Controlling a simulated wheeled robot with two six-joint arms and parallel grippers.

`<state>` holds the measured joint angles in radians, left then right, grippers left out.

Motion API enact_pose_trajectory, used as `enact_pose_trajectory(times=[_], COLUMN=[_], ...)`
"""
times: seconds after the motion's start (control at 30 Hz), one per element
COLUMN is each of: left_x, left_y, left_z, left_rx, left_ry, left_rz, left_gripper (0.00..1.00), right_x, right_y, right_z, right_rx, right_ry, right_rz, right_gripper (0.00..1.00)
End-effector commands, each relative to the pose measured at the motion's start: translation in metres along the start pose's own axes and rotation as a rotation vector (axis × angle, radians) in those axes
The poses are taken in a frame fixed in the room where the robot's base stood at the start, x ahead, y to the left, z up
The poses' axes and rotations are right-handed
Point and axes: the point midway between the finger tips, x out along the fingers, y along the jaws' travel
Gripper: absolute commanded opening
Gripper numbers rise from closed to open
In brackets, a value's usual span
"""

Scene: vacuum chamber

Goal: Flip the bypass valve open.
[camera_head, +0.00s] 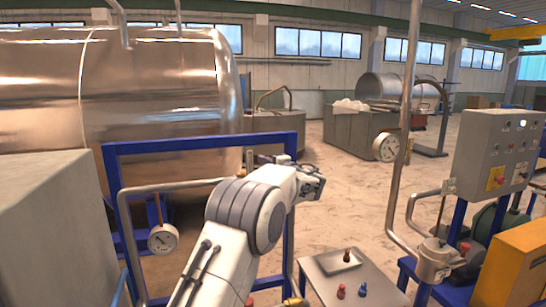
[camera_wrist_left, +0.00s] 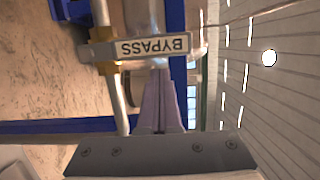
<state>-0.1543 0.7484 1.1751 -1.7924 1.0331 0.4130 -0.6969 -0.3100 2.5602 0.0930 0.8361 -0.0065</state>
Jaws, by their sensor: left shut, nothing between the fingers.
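The bypass valve shows in the left wrist view as a brass body (camera_wrist_left: 104,51) on a thin pipe. A plate marked BYPASS (camera_wrist_left: 152,47), upside down in this view, sticks out across the pipe to the right. In the head view, the brass valve part (camera_head: 249,158) is small, beside the end of my left arm. My left gripper (camera_wrist_left: 160,75) is shut and empty, with its fingertips at the plate's lower edge; I cannot tell whether they touch it. In the head view, my left gripper (camera_head: 264,159) is small and partly hidden by my wrist. My right gripper is not in view.
A blue frame (camera_head: 200,143) and a bent pipe (camera_head: 180,186) with a gauge (camera_head: 162,238) surround my left arm. A large steel tank (camera_head: 150,85) stands behind. A small table (camera_head: 372,280) with several coloured pieces and a grey control box (camera_head: 497,150) are at right.

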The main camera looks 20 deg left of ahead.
Motion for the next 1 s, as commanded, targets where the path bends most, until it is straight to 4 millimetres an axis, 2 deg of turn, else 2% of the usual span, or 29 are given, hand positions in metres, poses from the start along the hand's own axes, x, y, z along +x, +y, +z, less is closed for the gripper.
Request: enact_pose_trajectory(times=[0.17,0.53,1.0], left_x=[0.001,0.001,0.003], left_y=[-0.001,0.000,-0.001], left_z=[0.007,0.008,0.014], left_rx=[-0.001,-0.003,-0.077], left_ry=[0.000,0.000,0.000], left_rz=[0.000,0.000,0.018], left_gripper=[0.00,0.00,0.00], right_x=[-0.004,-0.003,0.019], right_y=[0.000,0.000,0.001], right_z=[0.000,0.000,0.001], right_rx=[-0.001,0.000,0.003], right_ry=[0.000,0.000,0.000], right_rz=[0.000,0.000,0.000], right_gripper=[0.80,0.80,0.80])
